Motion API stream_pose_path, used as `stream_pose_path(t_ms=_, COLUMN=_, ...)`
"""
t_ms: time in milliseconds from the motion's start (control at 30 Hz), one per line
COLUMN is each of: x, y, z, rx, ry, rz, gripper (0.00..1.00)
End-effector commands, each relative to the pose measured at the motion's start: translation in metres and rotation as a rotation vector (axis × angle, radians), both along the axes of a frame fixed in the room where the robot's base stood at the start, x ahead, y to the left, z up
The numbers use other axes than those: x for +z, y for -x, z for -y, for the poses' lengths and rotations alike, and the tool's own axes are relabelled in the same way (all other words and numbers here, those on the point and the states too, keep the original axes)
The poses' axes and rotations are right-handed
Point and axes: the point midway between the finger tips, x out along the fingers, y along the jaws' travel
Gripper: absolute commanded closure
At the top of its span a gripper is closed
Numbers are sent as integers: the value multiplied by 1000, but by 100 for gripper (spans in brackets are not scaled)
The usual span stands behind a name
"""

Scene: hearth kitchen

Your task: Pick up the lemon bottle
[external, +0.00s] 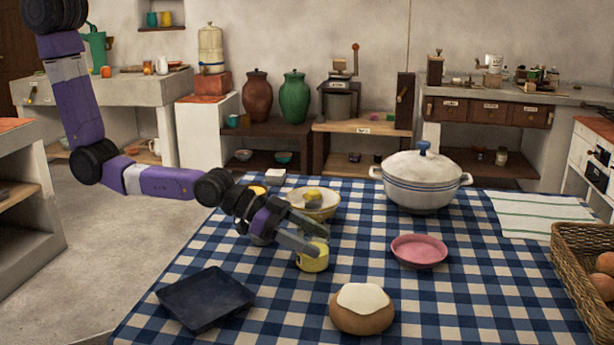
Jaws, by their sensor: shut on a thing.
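The lemon bottle, a small pale yellow container (314,262), is at the middle of the blue-and-white checked table. My gripper (321,243) reaches in from the left, its two grey fingers at the upper part of this yellow container. The gripper is shut on it. The fingers hide part of its top. It looks upright, at or very near the cloth; I cannot tell whether it touches.
Behind the gripper stands a cream bowl (327,208) with something yellow in it. Around are a dark square tray (205,298), an iced bun (362,310), a pink dish (419,251), a lidded white pot (422,182) and a wicker basket (585,270).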

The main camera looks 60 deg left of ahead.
Motion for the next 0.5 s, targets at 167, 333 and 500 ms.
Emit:
stream_pose_path(t_ms=167, x=2, y=-1, z=1, rx=0, ry=3, rz=3, gripper=100)
stream_pose_path(t_ms=333, x=2, y=0, z=0, rx=0, ry=3, rz=3, gripper=100)
stream_pose_path(t_ms=500, x=4, y=-1, z=1, rx=0, ry=4, rz=3, gripper=100)
